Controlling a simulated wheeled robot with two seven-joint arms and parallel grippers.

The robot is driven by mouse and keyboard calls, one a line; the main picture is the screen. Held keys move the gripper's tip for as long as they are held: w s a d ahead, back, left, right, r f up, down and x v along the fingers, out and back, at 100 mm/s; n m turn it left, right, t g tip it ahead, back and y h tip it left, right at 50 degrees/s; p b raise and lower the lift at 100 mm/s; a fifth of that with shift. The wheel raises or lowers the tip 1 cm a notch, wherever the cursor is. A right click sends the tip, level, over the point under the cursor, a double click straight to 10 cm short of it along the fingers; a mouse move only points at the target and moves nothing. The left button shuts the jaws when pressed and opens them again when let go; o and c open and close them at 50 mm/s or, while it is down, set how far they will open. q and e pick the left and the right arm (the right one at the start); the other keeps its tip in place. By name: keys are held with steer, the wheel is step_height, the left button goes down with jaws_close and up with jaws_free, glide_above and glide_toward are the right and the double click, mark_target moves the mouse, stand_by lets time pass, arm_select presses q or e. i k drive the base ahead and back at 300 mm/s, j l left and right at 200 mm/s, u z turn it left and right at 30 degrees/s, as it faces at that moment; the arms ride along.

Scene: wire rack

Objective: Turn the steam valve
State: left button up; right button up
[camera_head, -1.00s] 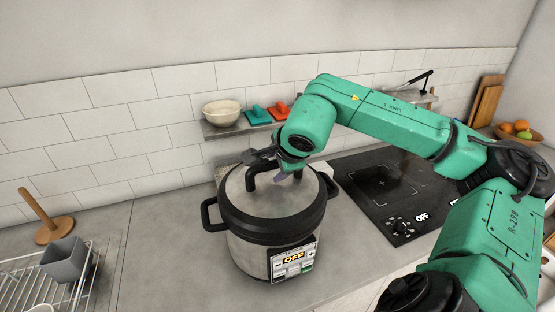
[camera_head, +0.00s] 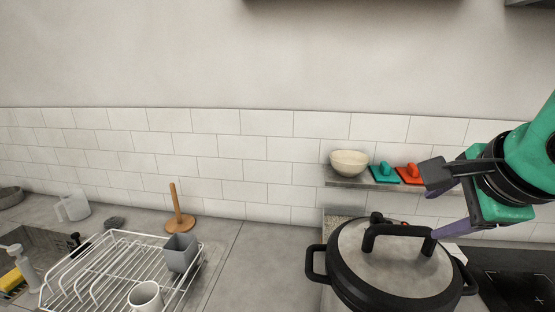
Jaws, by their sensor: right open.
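The pressure cooker (camera_head: 342,278) stands on the counter at the lower right, its lower part cut off by the picture's edge. Its round lid has a thick black arched handle (camera_head: 398,231). A small dark piece at the lid's rear edge (camera_head: 376,218) looks like the steam valve, but it is too small to read its setting. My right gripper (camera_head: 436,204) is open and empty above the right rear of the lid. Its lower finger is close to the handle's right end; I cannot tell if they touch. My left gripper is out of view.
A white wire rack (camera_head: 88,276) holds a grey cup (camera_head: 181,252) and a white cup (camera_head: 146,297). A wooden holder (camera_head: 180,222) stands behind it. A shelf (camera_head: 350,183) carries a bowl (camera_head: 349,162). The cooktop (camera_head: 515,290) lies right. Counter between rack and cooker is clear.

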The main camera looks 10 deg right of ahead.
mark_target(376, 217)
steer(key=k+j, duration=0.25)
steer(key=k, duration=0.2)
steer(key=k+j, duration=0.2)
steer(key=k, duration=0.3)
steer(key=k+j, duration=0.25)
steer(key=k, duration=0.2)
